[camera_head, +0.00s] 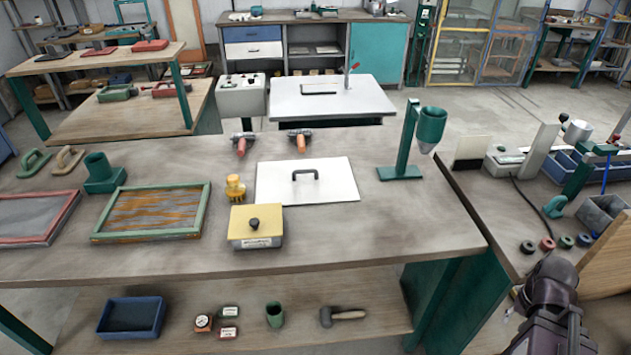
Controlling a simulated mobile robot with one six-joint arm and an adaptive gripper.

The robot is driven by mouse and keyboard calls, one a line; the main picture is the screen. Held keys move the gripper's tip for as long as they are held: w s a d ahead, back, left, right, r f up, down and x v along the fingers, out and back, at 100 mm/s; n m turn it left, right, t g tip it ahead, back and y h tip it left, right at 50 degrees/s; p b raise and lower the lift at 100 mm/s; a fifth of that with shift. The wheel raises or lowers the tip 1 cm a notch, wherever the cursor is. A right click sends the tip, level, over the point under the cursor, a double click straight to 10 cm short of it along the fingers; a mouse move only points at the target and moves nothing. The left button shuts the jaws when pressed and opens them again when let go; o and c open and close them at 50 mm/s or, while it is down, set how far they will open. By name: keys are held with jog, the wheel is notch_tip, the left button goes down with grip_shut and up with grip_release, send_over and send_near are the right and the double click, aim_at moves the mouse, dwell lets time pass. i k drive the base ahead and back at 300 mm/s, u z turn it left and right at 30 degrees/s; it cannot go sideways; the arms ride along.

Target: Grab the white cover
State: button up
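A flat white cover (333,189) with a black bar handle (305,174) lies on the near wooden table, right of centre. Its handle faces up, and nothing rests on it. My gripper's fingers cannot be made out; only a dark part of my arm shows at the lower right, beyond the table's right end and well apart from the cover.
A green funnel stand (400,172) stands right. A green-framed screen (150,213) lies left.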

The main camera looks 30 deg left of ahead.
aim_at(322, 180)
jog(key=z, duration=0.15)
jog(key=k, duration=1.1)
jog(key=u, duration=0.9)
jog(key=i, duration=1)
